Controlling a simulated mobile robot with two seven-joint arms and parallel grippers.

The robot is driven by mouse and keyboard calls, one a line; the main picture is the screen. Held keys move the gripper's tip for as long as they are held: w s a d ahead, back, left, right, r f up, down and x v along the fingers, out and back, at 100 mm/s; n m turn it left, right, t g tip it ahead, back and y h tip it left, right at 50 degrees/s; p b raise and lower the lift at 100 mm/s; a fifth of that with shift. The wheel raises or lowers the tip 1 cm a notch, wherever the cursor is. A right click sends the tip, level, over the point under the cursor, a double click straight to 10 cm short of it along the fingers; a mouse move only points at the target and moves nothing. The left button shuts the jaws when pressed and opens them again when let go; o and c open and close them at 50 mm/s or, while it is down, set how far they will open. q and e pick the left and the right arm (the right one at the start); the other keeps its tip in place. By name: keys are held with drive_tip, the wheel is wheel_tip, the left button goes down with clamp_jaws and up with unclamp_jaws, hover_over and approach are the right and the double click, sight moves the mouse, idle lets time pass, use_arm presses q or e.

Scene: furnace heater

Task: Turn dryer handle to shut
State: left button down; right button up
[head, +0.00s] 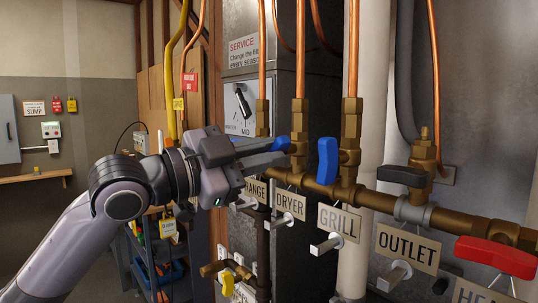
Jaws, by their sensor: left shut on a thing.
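The dryer handle (283,143) is blue and sits on the brass dryer valve (299,122), above the DRYER tag (290,204). Only its end shows past the fingers; the rest is hidden, so its exact angle is hard to tell. My left gripper (272,152) reaches in from the left, its fingers pointing right, and is shut on the dryer handle. My right gripper is not in view.
The blue grill handle (327,160) stands upright close to the right of my gripper. Further right are a black handle (402,176) above the OUTLET tag (407,247) and a red handle (495,258). A yellow pipe (172,75) and copper pipes rise nearby.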

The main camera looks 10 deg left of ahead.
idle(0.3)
use_arm(q)
drive_tip(key=m, duration=0.5)
drive_tip(key=shift+r+g, duration=0.1)
drive_tip(key=shift+g, duration=0.3)
drive_tip(key=m, duration=0.4)
drive_tip(key=shift+r, duration=0.1)
drive_tip(key=c, duration=1)
unclamp_jaws()
drive_tip(key=shift+g, duration=0.4)
drive_tip(key=shift+a, duration=0.1)
